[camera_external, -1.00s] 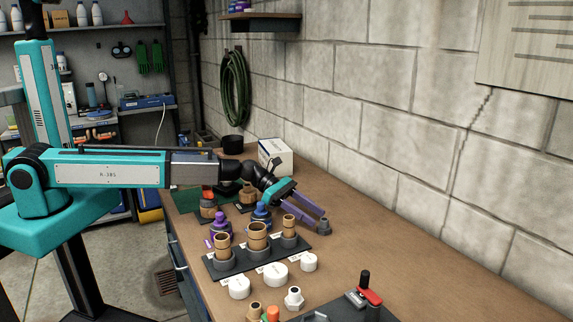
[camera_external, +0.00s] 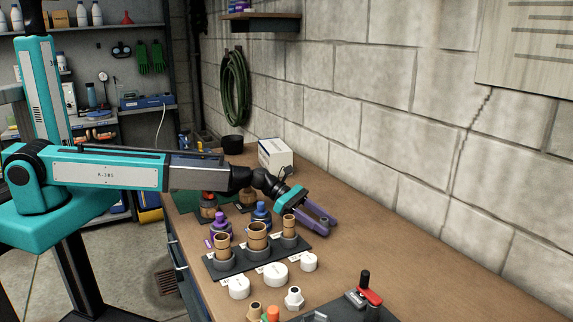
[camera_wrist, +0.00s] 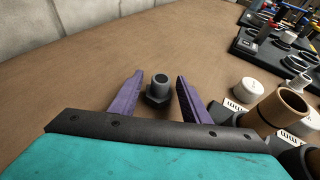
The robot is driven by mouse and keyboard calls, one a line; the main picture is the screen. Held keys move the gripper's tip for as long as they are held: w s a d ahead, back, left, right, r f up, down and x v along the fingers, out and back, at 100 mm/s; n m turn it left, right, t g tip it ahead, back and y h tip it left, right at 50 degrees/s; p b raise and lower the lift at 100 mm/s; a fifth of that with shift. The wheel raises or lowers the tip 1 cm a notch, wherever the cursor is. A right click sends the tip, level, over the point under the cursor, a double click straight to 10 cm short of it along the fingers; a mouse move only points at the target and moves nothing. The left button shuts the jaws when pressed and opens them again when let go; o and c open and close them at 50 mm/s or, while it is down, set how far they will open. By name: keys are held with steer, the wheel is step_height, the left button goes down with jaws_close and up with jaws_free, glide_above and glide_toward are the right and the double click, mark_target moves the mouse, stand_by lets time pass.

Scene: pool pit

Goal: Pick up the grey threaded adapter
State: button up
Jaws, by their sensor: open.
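The grey threaded adapter (camera_wrist: 159,86) is a dark grey fitting with a round top and a hexagonal base, upright on the brown bench in the wrist view. My gripper (camera_wrist: 160,77) is open, with one purple finger on each side of it. A gap shows between the adapter and each finger. In the outside view my gripper (camera_external: 321,216) is low over the bench, beyond the rack of tan pipes. I cannot make out the adapter there; the gripper or the pipes seem to hide it.
A black rack (camera_external: 219,272) with three tan pipes stands close to my gripper. White caps (camera_external: 275,273) and a white hex fitting (camera_external: 294,299) lie in front of it. A white box (camera_external: 277,157) stands behind. The bench right of the gripper is clear up to the block wall.

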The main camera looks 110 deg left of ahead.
mark_target(324, 219)
steer(key=shift+w+f, duration=0.1)
steer(key=shift+w, duration=0.1)
steer(key=shift+c, duration=0.3)
steer(key=c, duration=0.8)
steer(key=shift+c, duration=0.2)
steer(key=shift+r+b, duration=0.85)
steer(key=shift+r, duration=4.2)
